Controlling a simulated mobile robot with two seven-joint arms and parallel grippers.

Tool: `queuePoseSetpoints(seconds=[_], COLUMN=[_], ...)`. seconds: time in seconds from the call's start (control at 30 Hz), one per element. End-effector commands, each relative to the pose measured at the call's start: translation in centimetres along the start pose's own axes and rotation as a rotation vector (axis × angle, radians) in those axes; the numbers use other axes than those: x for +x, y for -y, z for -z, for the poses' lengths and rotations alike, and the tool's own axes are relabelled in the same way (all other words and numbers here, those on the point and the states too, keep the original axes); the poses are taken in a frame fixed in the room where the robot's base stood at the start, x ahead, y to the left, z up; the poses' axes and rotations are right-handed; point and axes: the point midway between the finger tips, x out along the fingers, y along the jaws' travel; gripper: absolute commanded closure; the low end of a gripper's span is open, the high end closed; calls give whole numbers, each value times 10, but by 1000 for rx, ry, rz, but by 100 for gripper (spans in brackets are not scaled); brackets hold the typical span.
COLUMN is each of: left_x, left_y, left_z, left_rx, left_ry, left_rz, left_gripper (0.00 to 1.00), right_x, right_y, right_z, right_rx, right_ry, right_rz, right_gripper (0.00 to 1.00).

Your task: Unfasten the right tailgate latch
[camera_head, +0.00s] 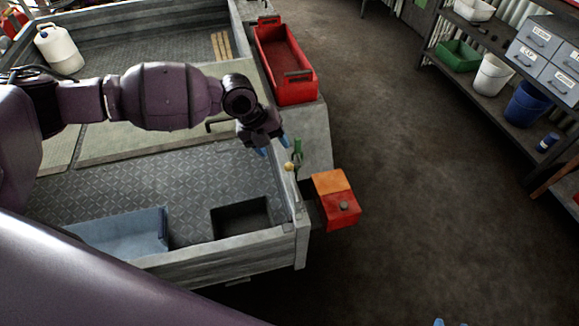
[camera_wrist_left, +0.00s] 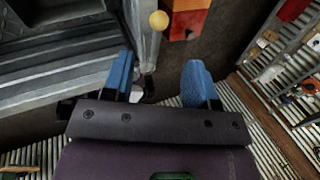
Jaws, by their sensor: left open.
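The tailgate (camera_head: 215,258) is the grey near wall of the vehicle bed, and it stands upright. At its right corner is a latch with a yellow ball knob (camera_head: 289,167); a green handle (camera_head: 297,154) stands just behind it. My left gripper (camera_head: 273,149) is open and empty, above and just behind the knob, with blue fingertips apart. In the left wrist view the yellow knob (camera_wrist_left: 159,20) lies beyond the spread fingertips of the gripper (camera_wrist_left: 158,68), not between them. Only a blue tip of my right gripper (camera_head: 438,322) shows at the bottom edge; its jaws are hidden.
An orange and red box (camera_head: 337,200) sticks out right of the corner. A red tray (camera_head: 286,65) sits on the bed's right side. A blue bin (camera_head: 120,233) and a dark recess (camera_head: 240,217) lie inside the tailgate. Floor at right is clear up to the shelves (camera_head: 495,85).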

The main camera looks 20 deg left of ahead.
Motion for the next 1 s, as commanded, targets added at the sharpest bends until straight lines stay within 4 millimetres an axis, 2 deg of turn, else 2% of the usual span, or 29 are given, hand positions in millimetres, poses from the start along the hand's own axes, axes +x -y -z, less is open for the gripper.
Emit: queuePoseSetpoints(seconds=[0.17,0.43,0.7,1.0], left_x=[8,52,92,106], left_y=[-2,-2,-2,-2], left_z=[-2,-1,-2,-3], left_rx=[14,11,11,13], left_ry=[-4,-5,-2,0], left_rz=[-10,-9,-8,-8], left_gripper=[47,47,47,47], right_x=[1,5,8,10], right_y=[0,1,3,4], right_z=[-3,-7,-2,-2], right_rx=[-1,-1,-1,3], right_ry=[4,9,-3,-2], right_rz=[1,2,5,6], right_gripper=[57,57,57,57])
